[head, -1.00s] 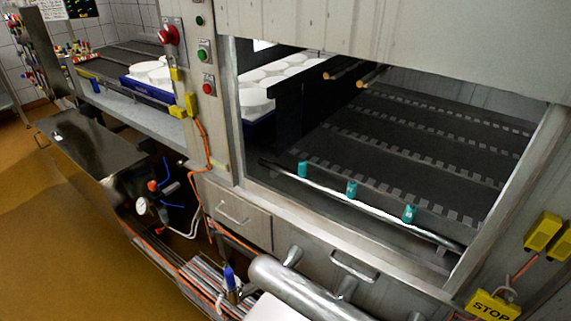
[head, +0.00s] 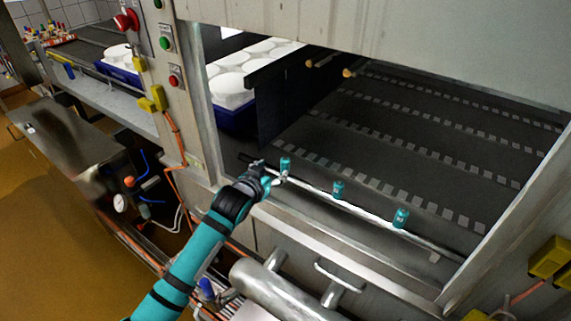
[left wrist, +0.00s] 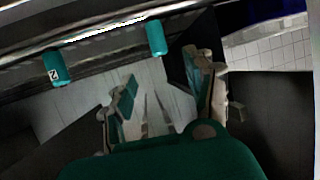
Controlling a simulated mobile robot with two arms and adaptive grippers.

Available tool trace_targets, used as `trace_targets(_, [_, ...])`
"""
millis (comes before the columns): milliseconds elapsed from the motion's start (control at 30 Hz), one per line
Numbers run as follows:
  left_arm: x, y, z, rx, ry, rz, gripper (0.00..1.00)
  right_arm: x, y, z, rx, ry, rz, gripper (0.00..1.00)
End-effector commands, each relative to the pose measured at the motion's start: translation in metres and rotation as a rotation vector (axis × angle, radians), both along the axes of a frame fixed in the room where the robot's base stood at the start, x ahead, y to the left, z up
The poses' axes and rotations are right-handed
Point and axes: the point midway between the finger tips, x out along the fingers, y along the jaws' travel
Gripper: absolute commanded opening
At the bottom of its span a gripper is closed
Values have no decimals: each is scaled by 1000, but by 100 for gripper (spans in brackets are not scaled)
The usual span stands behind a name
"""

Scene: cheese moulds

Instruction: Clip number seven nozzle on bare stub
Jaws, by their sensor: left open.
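Three teal nozzles stand along a bright metal pipe (head: 370,212) at the front of the dark conveyor: one at the left (head: 286,164), one in the middle (head: 338,189) and one at the right (head: 401,218). Their numbers are too small to read. A small pale stub (head: 434,257) shows near the pipe's right end, with no nozzle on it. My left gripper (head: 277,178) is beside the leftmost nozzle. The left wrist view shows its two fingers apart and empty (left wrist: 160,92), with a nozzle (left wrist: 155,37) beyond and another bearing a white mark (left wrist: 56,69). My right gripper is out of view.
A metal frame surrounds the conveyor opening (head: 400,130), with a panel above it. White moulds in a blue crate (head: 238,118) stand at left. A button post (head: 172,80) and yellow boxes (head: 548,258) flank the opening. A thick pipe (head: 290,292) lies below.

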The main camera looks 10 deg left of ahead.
Motion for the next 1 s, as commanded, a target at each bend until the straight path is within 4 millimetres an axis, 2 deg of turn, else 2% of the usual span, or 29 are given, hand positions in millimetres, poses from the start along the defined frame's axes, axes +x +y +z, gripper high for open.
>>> trace_targets(100, [25, -4, -10, 0, 1, 1, 54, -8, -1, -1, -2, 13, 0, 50])
trace_targets(300, [53, -8, -22, 0, 1, 0, 54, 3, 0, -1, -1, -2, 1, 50])
trace_targets(533, [64, -10, -27, 0, 0, 0, 54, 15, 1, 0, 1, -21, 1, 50])
trace_targets(800, [95, -15, -42, 0, 1, 0, 54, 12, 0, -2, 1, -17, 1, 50])
trace_targets(1000, [107, -17, -47, 1, 1, 0, 54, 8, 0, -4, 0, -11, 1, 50])
